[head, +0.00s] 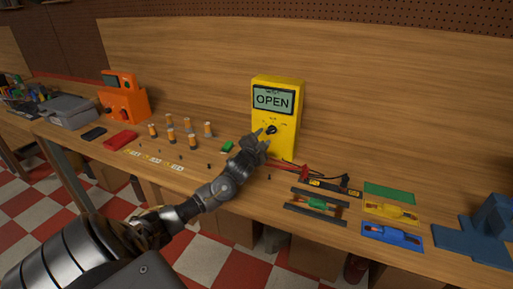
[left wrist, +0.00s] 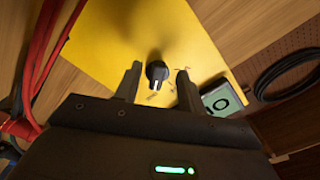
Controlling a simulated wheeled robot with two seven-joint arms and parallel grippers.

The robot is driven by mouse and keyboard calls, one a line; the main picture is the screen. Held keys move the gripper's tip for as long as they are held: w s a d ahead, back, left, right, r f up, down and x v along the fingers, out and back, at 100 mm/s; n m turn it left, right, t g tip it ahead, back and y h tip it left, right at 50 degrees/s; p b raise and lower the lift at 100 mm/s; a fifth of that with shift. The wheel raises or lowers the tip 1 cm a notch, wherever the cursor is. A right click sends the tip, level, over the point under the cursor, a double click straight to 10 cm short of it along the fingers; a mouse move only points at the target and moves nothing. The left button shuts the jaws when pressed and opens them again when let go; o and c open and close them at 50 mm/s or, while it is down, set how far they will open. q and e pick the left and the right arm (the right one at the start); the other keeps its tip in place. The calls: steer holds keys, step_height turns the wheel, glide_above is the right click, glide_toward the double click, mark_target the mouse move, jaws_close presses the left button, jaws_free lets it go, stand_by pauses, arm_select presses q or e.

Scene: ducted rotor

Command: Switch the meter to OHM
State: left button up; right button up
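The yellow meter (head: 288,132) stands upright on the bench against the wooden back panel. Its display (head: 273,100) reads OPEN. A black selector knob (head: 271,130) with a white pointer line sits on its front face below the display. My left gripper (head: 262,138) is in front of the knob. In the left wrist view the knob (left wrist: 157,71) lies between the two spread fingers of the left gripper (left wrist: 157,84), with a gap on both sides. The small marks around the knob are too small to read. My right gripper is not in view.
Red and black probe leads (head: 304,172) lie at the meter's foot. Right of them are dark rails, a green plate (head: 389,193), and yellow and blue holders (head: 392,236). Several orange-and-white cylinders (head: 170,135), a green block (head: 227,146) and an orange device (head: 124,100) stand left.

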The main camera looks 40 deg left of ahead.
arm_select(q)
steer(key=b+v, duration=0.1)
steer(key=v, duration=0.7)
steer(key=shift+s, duration=0.1)
